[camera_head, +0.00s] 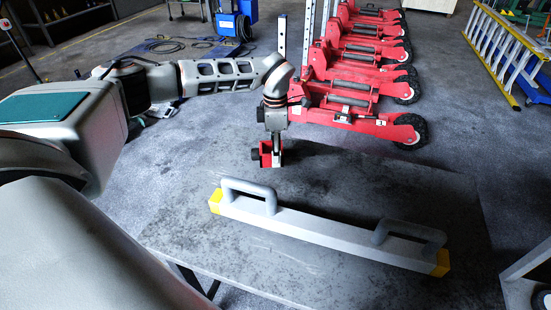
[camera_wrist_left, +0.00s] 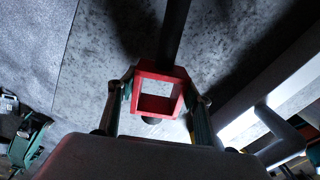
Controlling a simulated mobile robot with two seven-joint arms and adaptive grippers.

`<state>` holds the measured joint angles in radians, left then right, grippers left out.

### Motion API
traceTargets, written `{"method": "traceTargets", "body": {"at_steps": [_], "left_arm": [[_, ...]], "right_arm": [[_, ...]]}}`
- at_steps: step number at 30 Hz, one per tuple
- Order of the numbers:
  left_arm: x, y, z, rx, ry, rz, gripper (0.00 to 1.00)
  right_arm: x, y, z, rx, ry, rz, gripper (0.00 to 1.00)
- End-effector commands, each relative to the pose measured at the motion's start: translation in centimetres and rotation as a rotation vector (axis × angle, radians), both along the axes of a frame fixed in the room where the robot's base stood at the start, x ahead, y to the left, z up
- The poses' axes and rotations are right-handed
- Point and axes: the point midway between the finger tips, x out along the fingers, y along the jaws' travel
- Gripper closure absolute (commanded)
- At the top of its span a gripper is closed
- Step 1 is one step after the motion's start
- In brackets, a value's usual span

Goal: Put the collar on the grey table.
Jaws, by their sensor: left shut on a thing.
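The red collar (camera_head: 265,158) is a small square frame with a black knob on its side. In the left wrist view the collar (camera_wrist_left: 150,71) shows its open square hole, with a dark rod running from it to the top of the picture. My left gripper (camera_head: 276,148) points down and is shut on the collar, its fingers on two opposite sides. The collar is over the far left part of the grey table (camera_head: 190,225). I cannot tell whether it touches the top. My right gripper is not in view.
A long grey bar (camera_head: 320,233) with two handles and yellow ends lies across the table. Red trolley jacks (camera_head: 360,115) stand on the floor just beyond the table. A yellow ladder (camera_head: 505,50) is at the far right. The table's front left is clear.

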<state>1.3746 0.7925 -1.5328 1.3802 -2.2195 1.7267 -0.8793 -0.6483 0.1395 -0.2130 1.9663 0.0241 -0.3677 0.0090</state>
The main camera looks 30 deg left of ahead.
Motion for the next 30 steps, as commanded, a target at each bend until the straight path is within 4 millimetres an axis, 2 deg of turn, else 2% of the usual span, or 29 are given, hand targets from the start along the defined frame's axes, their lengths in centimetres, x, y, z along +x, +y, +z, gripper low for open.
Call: {"method": "traceTargets", "body": {"at_steps": [6,18,19,20,30], "left_arm": [[0.0,-0.1,-3.0,-0.001,0.001,0.001,0.89],[0.0,0.0,-3.4,-0.001,-0.001,0.0,0.89],[0.0,0.0,-3.5,0.0,0.001,0.0,0.43],[0.0,0.0,-3.5,0.0,0.001,0.0,0.35],[0.0,0.0,-3.4,0.0,0.001,0.0,0.34]], "right_arm": [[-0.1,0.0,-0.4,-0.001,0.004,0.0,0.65],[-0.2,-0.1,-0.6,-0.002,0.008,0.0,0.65],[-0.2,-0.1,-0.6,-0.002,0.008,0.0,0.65],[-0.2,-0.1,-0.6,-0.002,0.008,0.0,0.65],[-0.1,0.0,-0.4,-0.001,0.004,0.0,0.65]]}}
